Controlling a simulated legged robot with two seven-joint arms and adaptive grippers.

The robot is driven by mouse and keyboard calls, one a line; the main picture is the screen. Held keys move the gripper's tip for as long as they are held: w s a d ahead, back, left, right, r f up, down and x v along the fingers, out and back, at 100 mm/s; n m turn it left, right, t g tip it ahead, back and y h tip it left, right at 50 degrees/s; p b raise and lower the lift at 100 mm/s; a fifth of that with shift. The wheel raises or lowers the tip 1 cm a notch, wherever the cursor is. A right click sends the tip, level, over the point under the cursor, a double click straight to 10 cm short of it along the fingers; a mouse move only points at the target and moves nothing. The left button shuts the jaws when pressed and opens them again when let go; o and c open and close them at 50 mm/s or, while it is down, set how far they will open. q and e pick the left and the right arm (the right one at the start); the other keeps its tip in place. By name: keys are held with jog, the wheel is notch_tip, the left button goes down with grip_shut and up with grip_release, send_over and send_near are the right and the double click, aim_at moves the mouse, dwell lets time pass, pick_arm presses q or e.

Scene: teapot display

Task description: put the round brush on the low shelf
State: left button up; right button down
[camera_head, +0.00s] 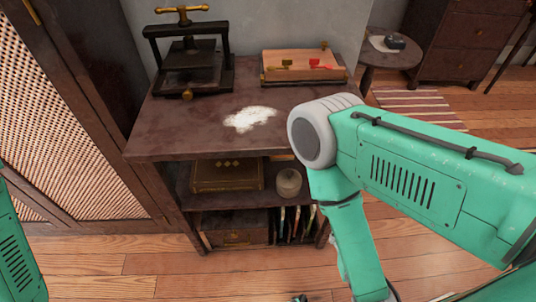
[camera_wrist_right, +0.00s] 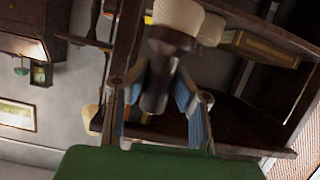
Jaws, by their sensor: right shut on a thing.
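The round brush (camera_wrist_right: 178,14), with pale cream bristles and a dark handle, is in the right wrist view. My right gripper (camera_wrist_right: 158,88) is shut on its dark handle, with blue finger pads on both sides. The bristle end points to the top of that view, in front of the shelf unit. In the head view the brush cannot be made out, and my right arm reaches down at the right of the unit. The unit has a middle shelf (camera_head: 225,199) and a lowest level below it. My left gripper is out of view.
The middle shelf holds a brown box (camera_head: 227,176) and a pale round object (camera_head: 288,184). The lowest level holds a dark box (camera_head: 235,229) and several upright thin items (camera_head: 295,224). White powder (camera_head: 250,119), a press (camera_head: 189,58) and a wooden tray (camera_head: 303,66) are on top.

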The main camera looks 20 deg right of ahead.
jog(key=shift+w+a+r, duration=0.1)
jog(key=shift+w, duration=0.1)
jog(key=w+d+b, duration=0.2)
jog(key=w+b, duration=0.2)
jog(key=w, duration=0.6)
jog(key=w+d+b, duration=0.2)
jog(key=w+b, duration=0.2)
jog(key=w, duration=0.5)
notch_tip(320, 180, down, 7)
jog(key=b, duration=0.3)
jog(key=shift+d, duration=0.15)
